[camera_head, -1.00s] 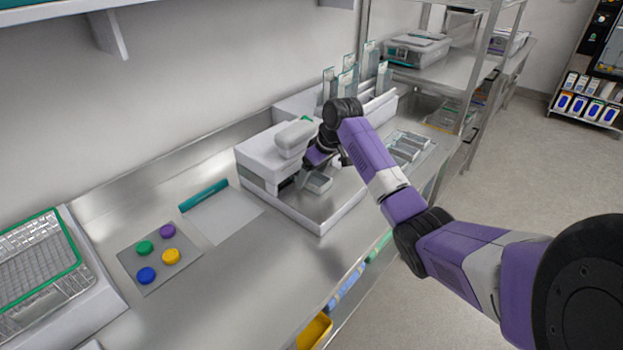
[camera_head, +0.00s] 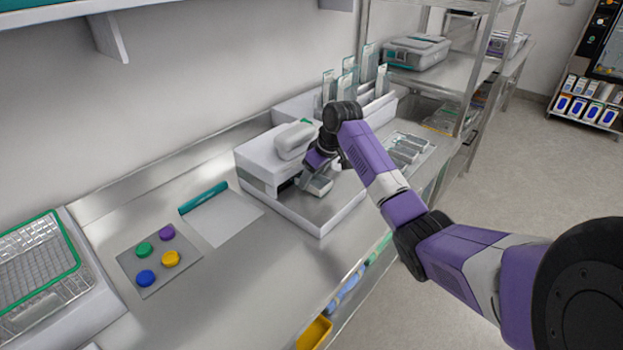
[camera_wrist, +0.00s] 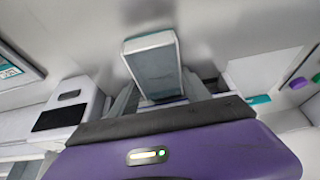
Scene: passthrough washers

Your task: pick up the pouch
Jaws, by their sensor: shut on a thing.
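The pouch (camera_head: 318,186) is a small pale grey packet beside the white sealer-like machine, over its metal tray. My gripper (camera_head: 309,181) points down at it and is shut on it. In the wrist view the pouch (camera_wrist: 152,66) is a grey block with a teal edge, sticking out from between the fingers of my gripper (camera_wrist: 155,100). The purple palm hides its near end. I cannot tell whether the pouch touches the tray or is just clear of it.
The white machine (camera_head: 270,160) stands close to the left of my gripper. Several similar packets (camera_head: 408,148) lie to the right, and clear upright pouches (camera_head: 347,75) stand in a rack behind. A mat (camera_head: 160,262) with coloured discs lies at the left.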

